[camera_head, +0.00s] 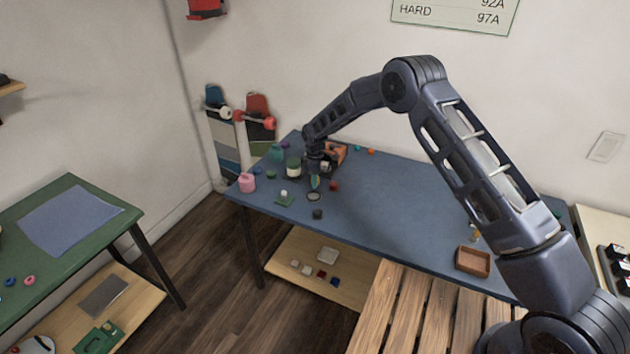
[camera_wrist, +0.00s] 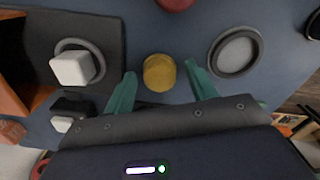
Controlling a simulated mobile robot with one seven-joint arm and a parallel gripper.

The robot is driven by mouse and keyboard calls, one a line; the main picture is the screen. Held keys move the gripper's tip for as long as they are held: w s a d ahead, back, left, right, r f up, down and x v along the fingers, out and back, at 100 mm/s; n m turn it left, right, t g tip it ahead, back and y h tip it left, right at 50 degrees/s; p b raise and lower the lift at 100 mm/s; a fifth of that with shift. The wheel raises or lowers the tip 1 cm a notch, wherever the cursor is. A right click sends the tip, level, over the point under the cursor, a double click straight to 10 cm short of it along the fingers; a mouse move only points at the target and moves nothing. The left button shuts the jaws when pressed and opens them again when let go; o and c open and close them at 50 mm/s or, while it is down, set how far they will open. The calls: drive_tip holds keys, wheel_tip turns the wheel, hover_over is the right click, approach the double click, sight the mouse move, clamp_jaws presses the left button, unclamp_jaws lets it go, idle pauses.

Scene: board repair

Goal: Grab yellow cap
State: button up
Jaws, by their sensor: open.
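The yellow cap (camera_wrist: 159,72) is a small round piece on the blue table (camera_wrist: 187,22). It lies between the two teal fingers of my gripper (camera_wrist: 160,84) in the wrist view, with a gap on each side. My gripper is open and empty. In the head view my gripper (camera_head: 314,183) is low over the left part of the table, and I cannot make out the yellow cap there.
A grey ring with a pale disc (camera_wrist: 236,52) lies right of the cap. A white cube (camera_wrist: 73,68) sits on a dark plate at left. A dark red object (camera_wrist: 175,4) is at the top. In the head view, a pink container (camera_head: 247,183) stands at the table's left; the table's middle is clear.

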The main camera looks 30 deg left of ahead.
drive_tip(key=c, duration=1.1)
drive_tip(key=shift+o, duration=0.2)
drive_tip(key=shift+r, duration=0.15)
